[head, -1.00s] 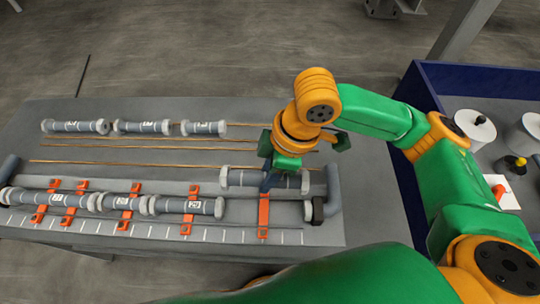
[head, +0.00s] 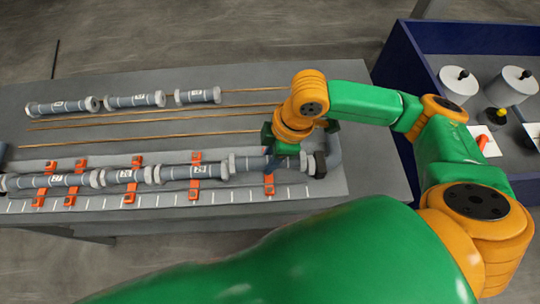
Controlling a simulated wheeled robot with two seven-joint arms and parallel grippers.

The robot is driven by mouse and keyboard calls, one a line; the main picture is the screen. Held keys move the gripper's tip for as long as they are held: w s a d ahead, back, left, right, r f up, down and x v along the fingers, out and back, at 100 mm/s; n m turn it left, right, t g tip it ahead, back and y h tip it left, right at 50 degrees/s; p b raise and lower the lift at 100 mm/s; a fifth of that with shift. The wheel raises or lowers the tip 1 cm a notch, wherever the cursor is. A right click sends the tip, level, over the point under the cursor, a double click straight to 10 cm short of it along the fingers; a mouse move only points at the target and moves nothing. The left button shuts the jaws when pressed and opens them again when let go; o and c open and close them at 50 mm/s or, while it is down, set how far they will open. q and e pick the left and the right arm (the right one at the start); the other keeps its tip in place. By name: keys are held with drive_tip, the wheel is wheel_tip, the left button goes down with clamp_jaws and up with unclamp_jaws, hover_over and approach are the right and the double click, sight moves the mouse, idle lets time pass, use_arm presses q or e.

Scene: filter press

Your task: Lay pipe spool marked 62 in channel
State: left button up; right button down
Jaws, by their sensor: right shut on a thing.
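My right gripper (head: 285,151) is shut on a grey pipe spool (head: 247,163) with pale end flanges. The gripper covers the spool's middle, so no mark can be read on it. The spool is over the right end of the channel (head: 140,193), in line with several spools lying there. Its left flange is close to the neighbouring spool (head: 196,172); its right end is close to the dark end fitting (head: 318,164). I cannot tell whether it rests fully on the channel bottom. My left gripper is not in view.
Orange clamps (head: 196,190) cross the channel. Three labelled spools, one of them at the back right (head: 198,96), lie at the rear of the bench, with copper-coloured rods (head: 130,139) in front. A blue-walled bin (head: 405,95) at right holds white cylinders (head: 459,84).

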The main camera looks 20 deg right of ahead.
wheel_tip(320, 180, down, 2)
drive_tip(key=shift+w+d+f, duration=0.1)
drive_tip(key=shift+f, duration=0.1)
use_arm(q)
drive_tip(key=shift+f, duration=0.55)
use_arm(e)
drive_tip(key=shift+c, duration=2.2)
unclamp_jaws()
drive_tip(key=v, duration=0.7)
drive_tip(key=shift+p, duration=0.3)
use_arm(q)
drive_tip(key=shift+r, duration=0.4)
